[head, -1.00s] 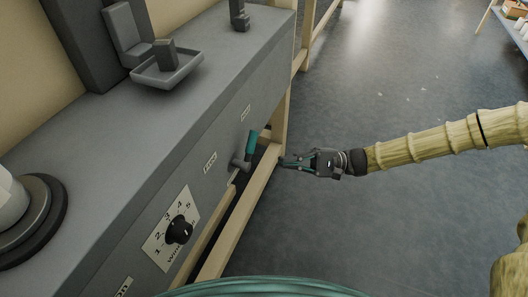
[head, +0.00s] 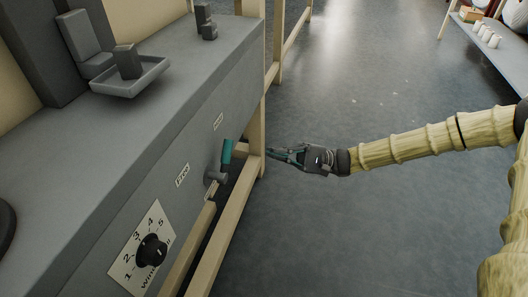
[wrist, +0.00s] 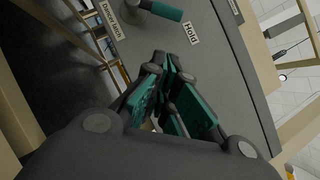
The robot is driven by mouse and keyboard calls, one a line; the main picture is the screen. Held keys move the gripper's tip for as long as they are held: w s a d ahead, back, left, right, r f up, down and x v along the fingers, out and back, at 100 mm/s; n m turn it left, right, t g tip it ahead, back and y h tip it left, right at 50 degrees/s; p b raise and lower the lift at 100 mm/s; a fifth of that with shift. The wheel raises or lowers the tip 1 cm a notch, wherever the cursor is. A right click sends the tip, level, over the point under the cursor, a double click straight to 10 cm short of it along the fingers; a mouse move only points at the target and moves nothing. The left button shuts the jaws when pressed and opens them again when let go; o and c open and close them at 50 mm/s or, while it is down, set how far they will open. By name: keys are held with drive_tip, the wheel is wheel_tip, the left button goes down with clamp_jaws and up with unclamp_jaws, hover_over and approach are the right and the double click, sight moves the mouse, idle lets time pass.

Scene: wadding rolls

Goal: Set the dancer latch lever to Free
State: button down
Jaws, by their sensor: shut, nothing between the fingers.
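The dancer latch lever (head: 227,151) is a teal handle on a grey pivot on the front of the grey machine. Its handle points up toward the upper label, which reads Hold (wrist: 191,34) in the wrist view. The Free label (head: 182,175) is left of the pivot. In the wrist view the lever (wrist: 165,11) shows at the top edge, its pivot partly cut off, beside the Dancer latch label (wrist: 110,20). My gripper (head: 271,153) is shut and empty, right of the lever and apart from it, fingertips toward the machine.
A numbered dial with a black knob (head: 151,250) is below and left of the lever. A wooden frame (head: 232,218) with a post stands close beside the lever and my gripper. Open floor (head: 340,230) lies to the right. A shelf with white rolls (head: 488,35) is at top right.

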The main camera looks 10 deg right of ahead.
drive_tip(key=s+r+b+x, duration=0.1)
drive_tip(key=b+x, duration=0.4)
drive_tip(key=x, duration=0.6)
drive_tip(key=shift+s+r, duration=0.3)
drive_tip(key=shift+s, duration=0.35)
drive_tip(key=shift+r, duration=0.1)
drive_tip(key=shift+r+n+h+p, duration=0.2)
drive_tip(key=shift+n+h+p, duration=0.1)
drive_tip(key=shift+n+p, duration=0.15)
